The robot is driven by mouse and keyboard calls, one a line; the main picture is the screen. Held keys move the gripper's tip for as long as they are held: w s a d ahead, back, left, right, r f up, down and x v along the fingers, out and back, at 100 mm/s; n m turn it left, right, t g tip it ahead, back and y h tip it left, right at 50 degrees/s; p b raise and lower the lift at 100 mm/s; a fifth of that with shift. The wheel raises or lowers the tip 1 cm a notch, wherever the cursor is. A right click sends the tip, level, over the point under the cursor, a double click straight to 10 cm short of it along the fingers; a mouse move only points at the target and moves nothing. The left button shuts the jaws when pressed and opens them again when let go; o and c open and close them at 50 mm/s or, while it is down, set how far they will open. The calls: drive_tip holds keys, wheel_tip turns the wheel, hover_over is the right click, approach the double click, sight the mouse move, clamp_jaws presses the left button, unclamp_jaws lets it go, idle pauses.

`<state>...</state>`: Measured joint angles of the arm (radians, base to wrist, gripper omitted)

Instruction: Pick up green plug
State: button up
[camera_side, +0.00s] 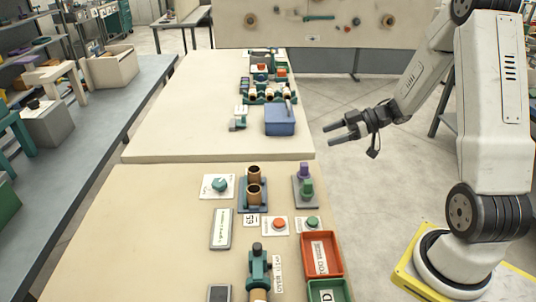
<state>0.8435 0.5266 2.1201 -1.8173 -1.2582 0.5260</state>
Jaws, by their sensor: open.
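The green plug (306,187) stands upright in a grey holder (305,199) near the right edge of the near table. A purple plug (304,170) stands just behind it in the same holder. My gripper (338,133) is open and empty. It is in the air to the right of the tables, above and behind the plugs in the picture, apart from them. Its two fingers point left. Nothing hides the green plug's upper part.
The near table (140,230) carries a teal knob (219,185), two brown cylinders on a stand (253,182), red and green buttons, a teal clamp device (260,268), a red tray (321,255) and a green tray (330,291). A blue box (280,120) sits on the far table.

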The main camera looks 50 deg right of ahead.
approach(303, 187)
drive_tip(key=shift+r+x, duration=0.25)
drive_tip(key=shift+x, duration=5)
drive_tip(key=shift+s+a, duration=0.1)
clamp_jaws()
